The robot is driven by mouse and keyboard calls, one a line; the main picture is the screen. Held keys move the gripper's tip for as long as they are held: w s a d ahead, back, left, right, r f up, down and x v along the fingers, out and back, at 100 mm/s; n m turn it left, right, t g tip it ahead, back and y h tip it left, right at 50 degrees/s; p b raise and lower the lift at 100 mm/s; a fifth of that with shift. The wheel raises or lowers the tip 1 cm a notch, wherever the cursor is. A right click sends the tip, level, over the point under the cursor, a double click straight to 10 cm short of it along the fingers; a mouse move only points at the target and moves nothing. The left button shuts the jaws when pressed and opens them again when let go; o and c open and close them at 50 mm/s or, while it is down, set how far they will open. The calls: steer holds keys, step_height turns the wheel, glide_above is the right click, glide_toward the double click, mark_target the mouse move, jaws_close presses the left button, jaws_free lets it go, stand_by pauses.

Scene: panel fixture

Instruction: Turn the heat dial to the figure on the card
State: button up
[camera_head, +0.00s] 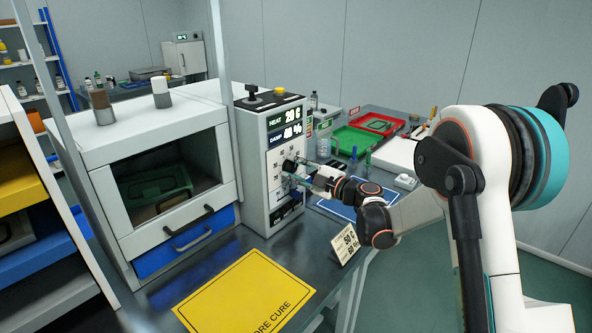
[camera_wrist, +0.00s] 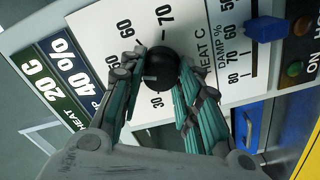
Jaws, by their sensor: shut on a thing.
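The black round heat dial (camera_wrist: 162,70) sits on the white panel in the wrist view, with printed figures around it and a small pale mark on its face. My gripper (camera_wrist: 163,62) has its teal-padded fingers on both sides of the dial, closed on it. In the head view my gripper (camera_head: 290,172) reaches the front of the control cabinet (camera_head: 250,165), and its fingers partly cover the dial. The heat display (camera_head: 285,117) reads 20 C. The card (camera_head: 345,243) stands on the bench; its top line appears to read 50 C.
The damp display (camera_head: 286,132) reads 40 %. A cure oven (camera_head: 165,185) stands left of the cabinet. A yellow mat (camera_head: 245,290) lies in front.

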stand_by(0.3)
steer(key=o, duration=1.1)
steer(key=shift+c, duration=0.2)
steer(key=v, duration=1.2)
